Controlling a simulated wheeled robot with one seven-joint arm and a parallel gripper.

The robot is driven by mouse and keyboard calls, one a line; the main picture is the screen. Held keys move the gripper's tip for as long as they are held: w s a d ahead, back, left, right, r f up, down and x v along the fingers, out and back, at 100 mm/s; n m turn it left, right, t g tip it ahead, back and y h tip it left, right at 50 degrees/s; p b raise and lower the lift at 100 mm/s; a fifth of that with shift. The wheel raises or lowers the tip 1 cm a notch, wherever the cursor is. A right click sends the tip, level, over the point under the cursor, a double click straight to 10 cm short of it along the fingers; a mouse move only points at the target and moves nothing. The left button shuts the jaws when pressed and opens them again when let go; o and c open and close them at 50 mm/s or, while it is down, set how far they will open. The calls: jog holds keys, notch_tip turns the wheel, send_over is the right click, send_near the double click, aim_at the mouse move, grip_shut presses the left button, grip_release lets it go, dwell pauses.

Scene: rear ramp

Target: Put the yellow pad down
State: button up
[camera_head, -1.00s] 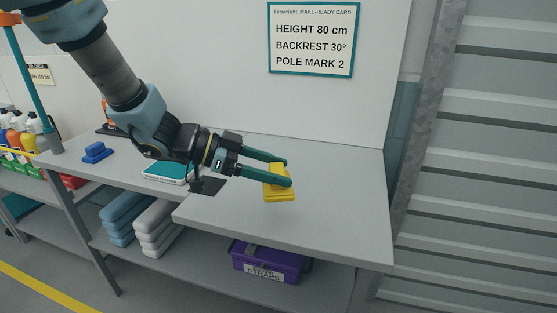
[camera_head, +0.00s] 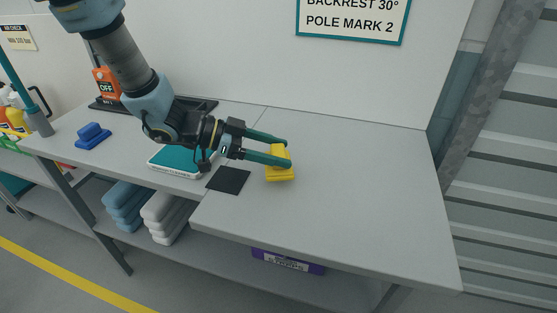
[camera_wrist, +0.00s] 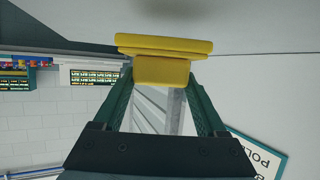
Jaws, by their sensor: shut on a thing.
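The yellow pad (camera_head: 281,174) is a block with a wider base and a narrower grip part. My gripper (camera_head: 287,153) is shut on it, with its teal fingers on either side, over the right part of the grey bench (camera_head: 345,205). In the wrist view the pad (camera_wrist: 164,45) sits between the fingertips of my gripper (camera_wrist: 162,75), its wide plate beyond the tips. In the head view I cannot tell whether the pad touches the bench top or hangs just above it.
A black square (camera_head: 228,180) lies on the bench left of the pad, near a teal-topped white case (camera_head: 181,160). A blue pad (camera_head: 92,136) sits further left. An orange device (camera_head: 107,82) stands at the back. The bench right of the pad is clear.

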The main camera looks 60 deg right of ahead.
jog(key=shift+f, duration=1.7)
jog(key=shift+f, duration=0.1)
jog(key=o, duration=1.3)
jog(key=shift+c, duration=0.2)
jog(key=shift+r, duration=0.2)
jog(key=b+v, duration=0.2)
jog(key=v, duration=1)
